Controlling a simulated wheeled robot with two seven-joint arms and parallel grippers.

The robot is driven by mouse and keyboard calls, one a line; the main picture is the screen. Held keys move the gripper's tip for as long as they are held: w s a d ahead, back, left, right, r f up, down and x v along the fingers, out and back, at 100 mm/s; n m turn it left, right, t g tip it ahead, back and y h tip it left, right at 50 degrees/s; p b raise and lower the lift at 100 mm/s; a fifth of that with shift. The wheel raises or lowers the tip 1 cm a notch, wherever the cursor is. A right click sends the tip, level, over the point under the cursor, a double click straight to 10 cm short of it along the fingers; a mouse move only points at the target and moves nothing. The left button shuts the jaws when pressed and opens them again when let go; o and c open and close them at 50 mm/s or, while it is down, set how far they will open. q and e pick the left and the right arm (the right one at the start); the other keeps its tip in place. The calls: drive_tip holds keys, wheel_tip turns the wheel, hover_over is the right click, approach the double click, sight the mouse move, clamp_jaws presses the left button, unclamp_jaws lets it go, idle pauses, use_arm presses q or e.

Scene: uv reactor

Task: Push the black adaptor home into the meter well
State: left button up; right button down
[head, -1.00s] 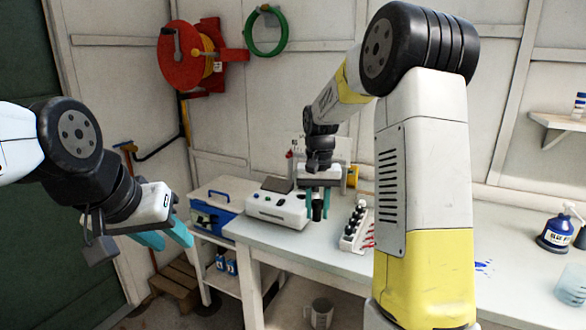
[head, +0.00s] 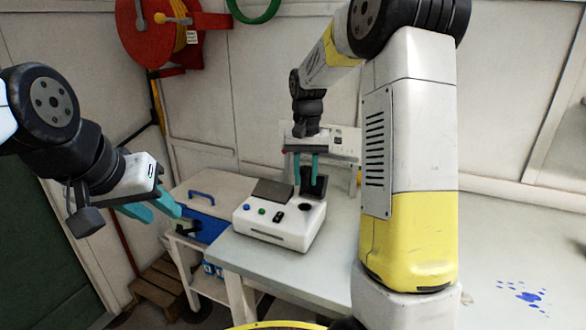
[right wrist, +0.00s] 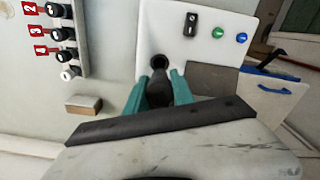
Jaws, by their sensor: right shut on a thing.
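The white meter (head: 270,228) stands on the bench, with a dark display panel, coloured buttons and a dark round well (head: 305,207) at its right end. The well also shows in the right wrist view (right wrist: 158,61). My right gripper (head: 308,178) is shut on the black adaptor (head: 319,184), just behind the well in the head view. In the right wrist view the adaptor (right wrist: 158,92) sits between the teal fingers, close beside the well. It appears out of the well; its height above the meter is unclear. My left gripper (head: 150,207) is open and empty, left of the bench.
In the right wrist view, a rack of black-capped vials (right wrist: 62,35) with red number tags and a small tan block (right wrist: 84,104) lie left of the meter. The bench front (head: 300,270) is clear.

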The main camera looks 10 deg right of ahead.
sight(305, 186)
drive_tip(key=shift+f, duration=0.1)
drive_tip(key=shift+f, duration=2.75)
drive_tip(key=shift+f, duration=0.65)
drive_tip(key=shift+r, duration=0.35)
drive_tip(key=shift+f, duration=0.55)
idle(1.0)
drive_tip(key=shift+r, duration=0.1)
drive_tip(key=shift+r, duration=0.45)
drive_tip(key=shift+s+f, duration=0.1)
drive_tip(key=shift+f, duration=0.35)
idle(1.5)
